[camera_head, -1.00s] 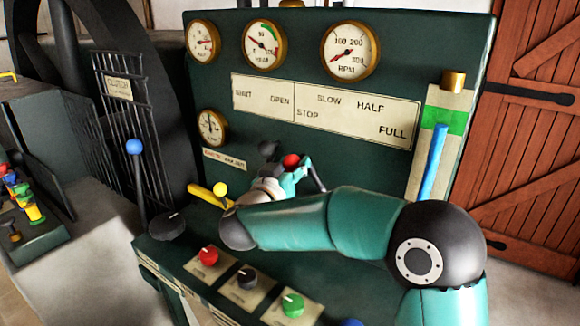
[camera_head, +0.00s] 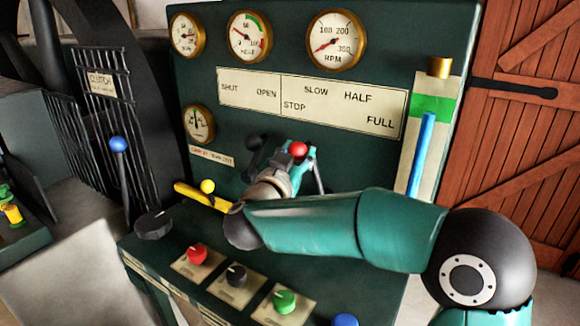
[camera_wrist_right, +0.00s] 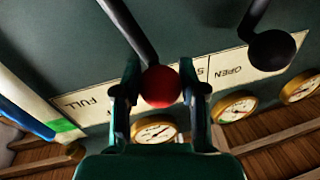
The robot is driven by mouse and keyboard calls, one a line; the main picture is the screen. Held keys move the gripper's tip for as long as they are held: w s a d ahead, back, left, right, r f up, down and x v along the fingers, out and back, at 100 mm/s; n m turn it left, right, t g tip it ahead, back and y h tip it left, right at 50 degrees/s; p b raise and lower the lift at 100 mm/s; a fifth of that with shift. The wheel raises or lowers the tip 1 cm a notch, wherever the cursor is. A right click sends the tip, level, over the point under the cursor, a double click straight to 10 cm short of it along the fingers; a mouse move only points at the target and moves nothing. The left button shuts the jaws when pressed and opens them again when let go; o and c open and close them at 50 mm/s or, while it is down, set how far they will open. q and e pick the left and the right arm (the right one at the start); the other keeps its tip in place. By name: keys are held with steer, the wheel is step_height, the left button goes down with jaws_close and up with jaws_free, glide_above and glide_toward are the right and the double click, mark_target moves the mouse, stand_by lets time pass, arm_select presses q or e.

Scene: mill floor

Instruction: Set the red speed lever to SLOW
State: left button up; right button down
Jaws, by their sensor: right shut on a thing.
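The red knob (camera_head: 298,149) of the speed lever stands below the STOP and SLOW words of the label plate (camera_head: 388,107). My right gripper (camera_head: 297,160) is at the knob, its arm crossing in front of the panel. In the right wrist view my right gripper (camera_wrist_right: 161,92) has one finger on each side of the red knob (camera_wrist_right: 160,86) and is shut on it. The lever's dark rod (camera_wrist_right: 127,28) runs up and left there. The knob hides part of the plate (camera_wrist_right: 222,74). My left gripper is not in view.
A black-knobbed lever (camera_head: 253,142) stands close left of the red knob; it also shows in the wrist view (camera_wrist_right: 272,50). A yellow lever (camera_head: 200,194), a blue-knobbed lever (camera_head: 118,144) and red (camera_head: 196,253), black and green dials are nearby. A blue bar (camera_head: 420,155) is at right.

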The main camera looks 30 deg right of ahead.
steer(key=shift+s+d+r+m+b, duration=0.15)
steer(key=shift+s+d+m+b, duration=0.15)
steer(key=shift+s+m, duration=0.35)
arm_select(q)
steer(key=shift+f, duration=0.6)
arm_select(e)
steer(key=c, duration=0.6)
jaws_free()
steer(key=shift+c, duration=0.2)
steer(key=shift+a, duration=0.1)
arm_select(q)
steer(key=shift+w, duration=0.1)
arm_select(e)
steer(key=v, duration=1.1)
steer(key=shift+s+a, duration=0.2)
steer(key=shift+a, duration=0.15)
